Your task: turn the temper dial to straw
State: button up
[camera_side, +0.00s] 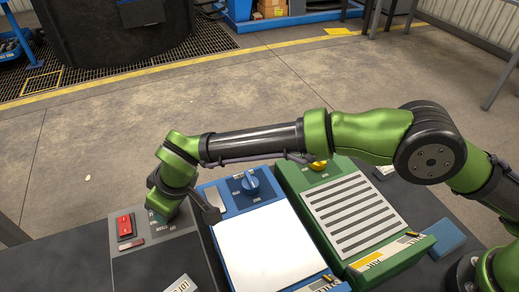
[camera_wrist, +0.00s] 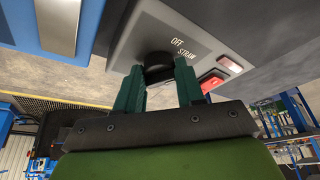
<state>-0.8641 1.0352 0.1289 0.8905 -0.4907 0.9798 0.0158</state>
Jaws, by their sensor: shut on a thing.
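The temper dial (camera_wrist: 158,62) is a round black knob on a grey panel (camera_wrist: 140,32), seen in the wrist view. The words OFF and STRAW are printed beside it on the panel; other marks are hidden or cut off. My gripper (camera_wrist: 159,74) has its two teal fingers on opposite sides of the knob, shut on it. Which mark the dial points at cannot be told. In the side view, my gripper (camera_side: 163,205) reaches down to the grey panel (camera_side: 150,263) and hides the dial.
To the right stand a blue unit (camera_side: 214,235) with a blue knob (camera_side: 251,184) and a green unit (camera_side: 292,183) with a yellow knob (camera_side: 318,166).

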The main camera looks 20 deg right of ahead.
jog(key=shift+m+h, duration=0.3)
jog(key=shift+m, duration=0.3)
jog(key=o, duration=1)
jog(key=shift+o, duration=0.2)
jog(key=v, duration=1.7)
jog(key=shift+s, duration=0.25)
jog(key=shift+f, duration=0.1)
